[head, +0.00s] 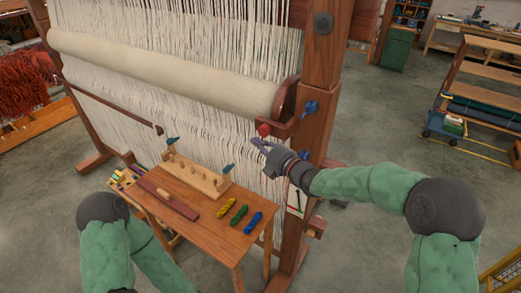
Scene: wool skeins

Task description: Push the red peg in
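The red peg (263,130) is a round red knob on the right side of the loom, by the dark end of the cloth roll and left of the upright post. My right gripper (257,143) is just below the red peg, with its fingers pointing left. A small gap seems to show between its fingertips and the peg; I cannot tell for sure whether they touch. Its fingers are too small to tell open from shut. My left arm shows at the lower left, but its gripper is not in view.
A small wooden table (222,250) stands before the loom, with a pegged board (200,178) and green, yellow and blue skeins (238,215) on it. The loom's post (325,75) rises beside my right gripper. Open floor (385,125) lies to the right.

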